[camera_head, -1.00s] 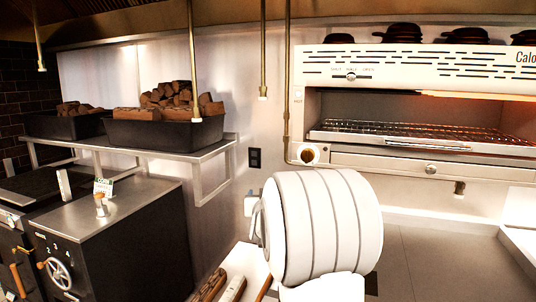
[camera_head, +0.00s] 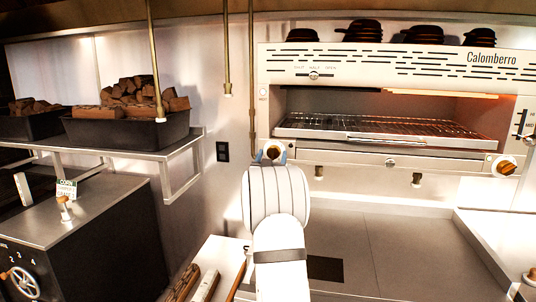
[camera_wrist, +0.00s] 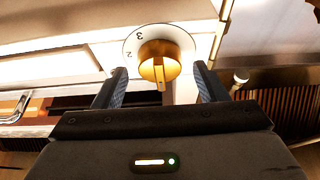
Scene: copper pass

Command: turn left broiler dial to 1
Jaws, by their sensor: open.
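The left broiler dial (camera_head: 273,150) sits at the lower left corner of the broiler (camera_head: 390,118) in the head view. In the wrist view the dial (camera_wrist: 160,62) is a brass knob with a flat grip bar, on a white disc marked with numbers; a 3 and a 2 are readable. My gripper (camera_wrist: 160,85) is open, with one dark finger on each side of the knob and gaps between fingers and knob. In the head view my white wrist hides most of the gripper; the fingertips (camera_head: 273,155) show around the dial.
A right dial (camera_head: 505,166) sits at the broiler's other end. A brass pipe (camera_head: 252,70) hangs close to the left of the dial. A shelf (camera_head: 180,150) with wood-filled trays is at left. The counter (camera_head: 400,250) below the broiler is mostly clear.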

